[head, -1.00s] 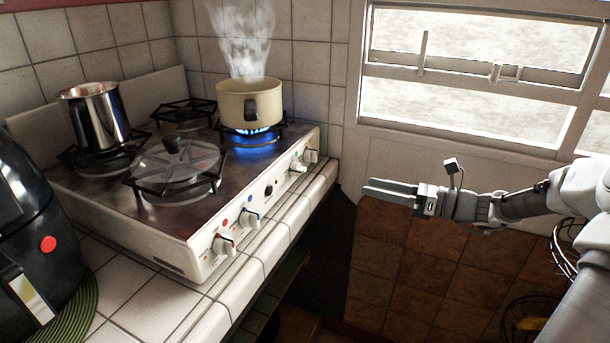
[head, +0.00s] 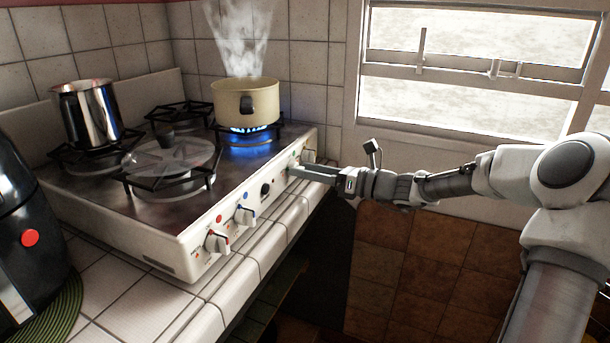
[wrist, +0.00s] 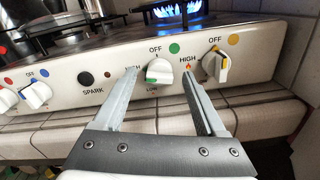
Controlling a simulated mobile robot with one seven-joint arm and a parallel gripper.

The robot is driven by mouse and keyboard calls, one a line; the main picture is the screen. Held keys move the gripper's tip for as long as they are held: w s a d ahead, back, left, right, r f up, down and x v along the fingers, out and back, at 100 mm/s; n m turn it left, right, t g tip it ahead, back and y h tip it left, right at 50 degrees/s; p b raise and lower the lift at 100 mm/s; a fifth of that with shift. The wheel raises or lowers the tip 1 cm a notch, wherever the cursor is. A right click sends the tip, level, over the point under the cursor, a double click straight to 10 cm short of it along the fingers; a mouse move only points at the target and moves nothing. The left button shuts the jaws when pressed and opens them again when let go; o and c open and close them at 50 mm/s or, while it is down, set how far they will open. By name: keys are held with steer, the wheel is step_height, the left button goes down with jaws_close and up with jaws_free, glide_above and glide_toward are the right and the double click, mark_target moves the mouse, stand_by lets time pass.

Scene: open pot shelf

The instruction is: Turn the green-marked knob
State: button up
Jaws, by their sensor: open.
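The green-marked knob (wrist: 158,71) is white with a green stripe and sits under a green dot (wrist: 174,48) on the stove's front panel. My gripper (wrist: 161,73) is open, its two fingers on either side of this knob in the wrist view, with gaps to it; I cannot tell whether the tips reach past its face. In the head view my gripper (head: 292,169) is at the far part of the panel and hides most of this knob. The blue flame (head: 250,130) burns under the cream pot (head: 246,100), which steams.
A yellow-marked knob (wrist: 216,63) is close to the right finger. The spark button (wrist: 86,78) and blue-marked knob (wrist: 37,94) are to the left. The tiled counter edge (wrist: 270,119) runs below. A steel pot (head: 86,115) and a glass lid (head: 168,155) are on the stove.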

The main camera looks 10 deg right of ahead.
steer(key=shift+w+a, duration=0.25)
steer(key=shift+a, duration=0.1)
steer(key=shift+c, duration=0.2)
jaws_close()
